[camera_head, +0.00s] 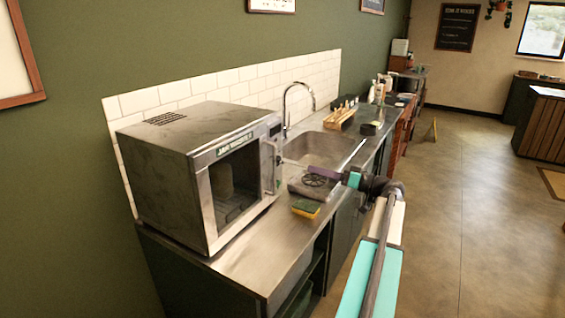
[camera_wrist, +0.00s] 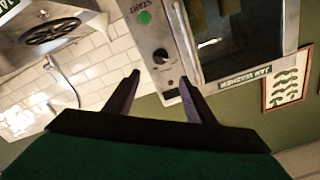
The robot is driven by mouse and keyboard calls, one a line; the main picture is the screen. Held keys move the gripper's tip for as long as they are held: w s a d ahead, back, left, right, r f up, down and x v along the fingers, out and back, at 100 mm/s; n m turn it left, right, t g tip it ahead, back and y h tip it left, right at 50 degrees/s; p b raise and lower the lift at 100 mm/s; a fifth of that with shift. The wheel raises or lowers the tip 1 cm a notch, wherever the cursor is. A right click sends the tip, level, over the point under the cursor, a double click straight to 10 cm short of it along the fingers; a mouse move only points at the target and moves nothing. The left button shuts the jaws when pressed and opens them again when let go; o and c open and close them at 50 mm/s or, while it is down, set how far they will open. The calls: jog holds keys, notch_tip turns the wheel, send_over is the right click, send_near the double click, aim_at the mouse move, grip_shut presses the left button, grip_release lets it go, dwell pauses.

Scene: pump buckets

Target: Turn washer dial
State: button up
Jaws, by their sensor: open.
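The washer (camera_head: 165,165) is a scuffed steel box with a glass front, standing on the counter at the left. Its control panel (camera_wrist: 146,30) fills the upper middle of the wrist view, with a green START button. The black dial (camera_wrist: 160,56) sits on that panel and looks unobstructed. My gripper (camera_wrist: 159,77) is open and empty. Its two dark purple fingers appear either side of the dial in the picture, the dial just beyond their tips. I cannot tell whether they touch. In the head view my gripper (camera_head: 346,179) is right of the washer.
The steel counter (camera_head: 245,262) runs along the tiled wall. A yellow-green sponge (camera_head: 306,208) lies near its front edge. Behind are a sink (camera_head: 318,148), a tall tap (camera_head: 287,105) and a wooden rack (camera_head: 340,118). The floor at the right is open.

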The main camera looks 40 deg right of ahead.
aim_at(279, 161)
jog(key=shift+w, duration=0.25)
jog(key=p+x, duration=0.4)
jog(key=x, duration=0.9)
jog(key=shift+w+p, duration=0.2)
jog(key=shift+p, duration=0.15)
jog(key=c, duration=1)
